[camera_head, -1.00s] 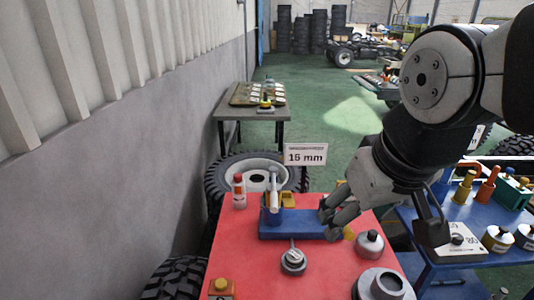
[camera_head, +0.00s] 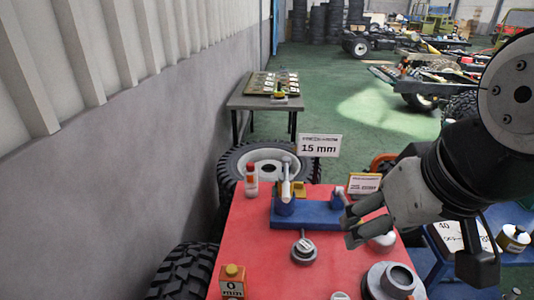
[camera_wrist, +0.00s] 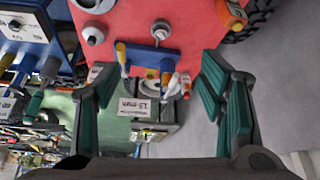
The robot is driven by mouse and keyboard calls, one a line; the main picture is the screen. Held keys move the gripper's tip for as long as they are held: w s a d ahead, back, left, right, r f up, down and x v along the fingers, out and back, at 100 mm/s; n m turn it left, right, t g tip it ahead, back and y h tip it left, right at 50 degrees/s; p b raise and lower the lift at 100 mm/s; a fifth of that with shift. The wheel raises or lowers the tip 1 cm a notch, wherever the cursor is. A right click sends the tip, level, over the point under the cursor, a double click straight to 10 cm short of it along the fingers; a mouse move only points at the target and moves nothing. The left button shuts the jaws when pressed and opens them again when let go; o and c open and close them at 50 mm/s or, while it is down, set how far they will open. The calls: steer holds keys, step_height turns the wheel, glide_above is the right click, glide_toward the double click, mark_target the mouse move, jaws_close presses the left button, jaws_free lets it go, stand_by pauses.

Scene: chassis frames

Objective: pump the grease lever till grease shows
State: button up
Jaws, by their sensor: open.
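On the red tabletop (camera_head: 262,238) stands a blue grease pump base (camera_head: 307,216) with a blue cylinder (camera_head: 284,207) at its left end. A pale lever (camera_head: 286,178) rises nearly upright from the cylinder. A small post (camera_head: 340,196) stands at the base's right end. My gripper (camera_head: 350,226) is open and empty just right of the base in the head view, apart from the lever. The wrist view shows the base (camera_wrist: 146,58) between my two spread green-padded fingers, some way beyond them. I cannot make out any grease.
A red-and-white bottle (camera_head: 251,180) stands left of the pump. A grey fitting (camera_head: 304,247), a yellow-topped block (camera_head: 232,280) and a grey flanged part (camera_head: 392,280) lie nearer. Signs reading 15 mm (camera_head: 318,146) and 25 mm (camera_head: 363,183) stand behind. A wall runs along the left.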

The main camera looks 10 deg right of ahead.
steer(key=shift+w+r, duration=0.1)
steer(key=shift+w, duration=0.15)
steer(key=c, duration=1.1)
steer(key=shift+m, duration=0.4)
steer(key=w+d+p, duration=0.1)
steer(key=w, duration=0.2)
steer(key=w+d, duration=0.1)
steer(key=w, duration=0.2)
steer(key=w+d+p, duration=0.1)
steer(key=w, duration=0.2)
steer(key=shift+w+f+p, duration=0.3)
steer(key=shift+w+p, duration=0.05)
steer(key=shift+w, duration=0.05)
jaws_close()
steer(key=w+d+f+h+p, duration=0.1)
steer(key=w+d+f, duration=0.2)
steer(key=w, duration=0.2)
steer(key=w+d+f+h+p, duration=0.1)
steer(key=w+d+f+p, duration=0.1)
steer(key=w, duration=0.4)
steer(key=shift+w+d+f+h, duration=0.3)
steer(key=shift+d+f, duration=0.2)
steer(key=shift+f, duration=0.65)
steer(key=shift+g, duration=0.3)
